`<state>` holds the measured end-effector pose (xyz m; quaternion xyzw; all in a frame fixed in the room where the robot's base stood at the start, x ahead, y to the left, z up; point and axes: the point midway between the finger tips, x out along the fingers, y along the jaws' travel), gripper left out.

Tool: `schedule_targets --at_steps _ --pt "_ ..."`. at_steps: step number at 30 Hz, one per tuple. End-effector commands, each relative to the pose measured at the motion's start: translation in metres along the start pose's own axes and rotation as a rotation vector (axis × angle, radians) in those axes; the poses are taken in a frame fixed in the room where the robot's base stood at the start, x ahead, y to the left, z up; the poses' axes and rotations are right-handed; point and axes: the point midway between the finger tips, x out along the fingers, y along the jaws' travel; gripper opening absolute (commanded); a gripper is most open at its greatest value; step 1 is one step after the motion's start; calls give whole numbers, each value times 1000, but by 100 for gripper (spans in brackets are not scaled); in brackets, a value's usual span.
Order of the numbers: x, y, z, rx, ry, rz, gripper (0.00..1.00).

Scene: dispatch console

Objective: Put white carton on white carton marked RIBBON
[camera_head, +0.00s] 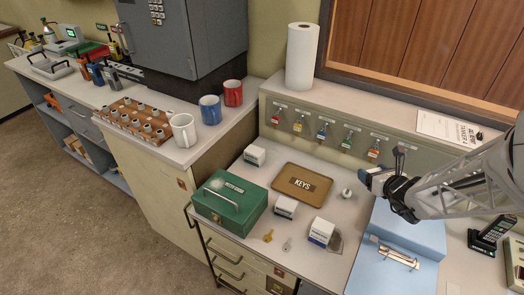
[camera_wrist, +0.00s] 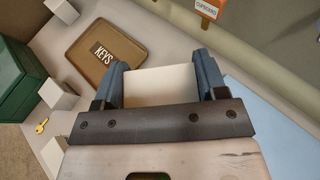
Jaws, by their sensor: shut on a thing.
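My gripper (camera_wrist: 162,68) is shut on a white carton (camera_wrist: 160,86), whose plain top shows between the blue fingers in the wrist view. In the head view my gripper (camera_head: 374,180) is above the desk, right of the brown KEYS tray (camera_head: 288,193); the held carton is not clear there. Three other white cartons stand on the desk: one behind the green box (camera_head: 255,155), one in front of the tray (camera_head: 286,206), and one nearer the front right (camera_head: 321,231). Their lettering is too small to read, so I cannot tell which is marked RIBBON.
A green cash box (camera_head: 229,198) stands left of the tray. Keys (camera_head: 268,236) lie near the front edge. A small white round item (camera_head: 347,193) sits right of the tray. A blue clipboard-like file (camera_head: 395,250) lies at right. Tagged keys hang on the back panel (camera_head: 334,130).

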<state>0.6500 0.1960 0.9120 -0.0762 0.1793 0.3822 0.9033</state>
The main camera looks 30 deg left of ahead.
Motion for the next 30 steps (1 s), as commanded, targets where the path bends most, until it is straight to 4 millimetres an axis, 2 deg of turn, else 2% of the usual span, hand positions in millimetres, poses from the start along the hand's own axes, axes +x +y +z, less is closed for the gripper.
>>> schedule_targets --at_steps 12,20,30 --pt "62 85 24 -90 1 220 36" --pt "94 144 36 -147 0 355 36" --pt "128 226 45 -221 0 533 36"
